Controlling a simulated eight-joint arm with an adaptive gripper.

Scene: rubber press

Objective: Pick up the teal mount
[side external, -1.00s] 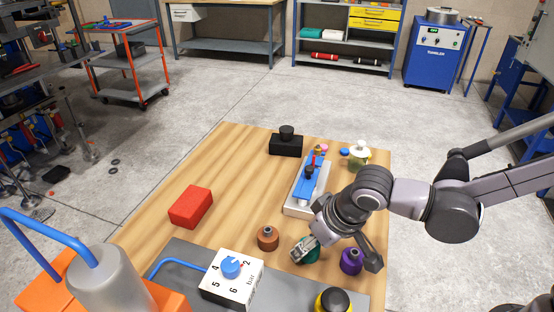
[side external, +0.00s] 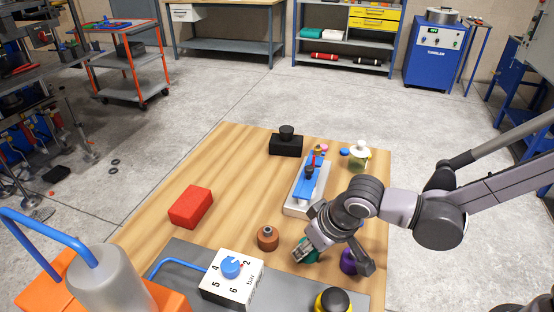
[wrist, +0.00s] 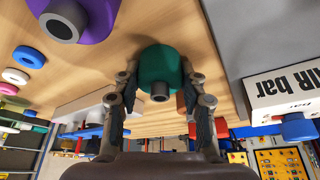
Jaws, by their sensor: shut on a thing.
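The teal mount (wrist: 158,66) is a rounded teal body with a grey metal stud, seen between my gripper's fingers in the wrist view. My gripper (wrist: 160,92) is shut on it, with one finger on each side. In the side external view my gripper (side external: 306,246) reaches down to the wooden table, and the teal mount (side external: 311,256) shows only in part beneath the fingers. I cannot tell whether the mount touches the table.
A purple mount (side external: 348,262) stands close to the right of my gripper, and a brown mount (side external: 267,238) to its left. The white gauge box (side external: 232,279) lies front left. A blue-topped fixture (side external: 309,180) stands behind. A red block (side external: 191,207) lies farther left.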

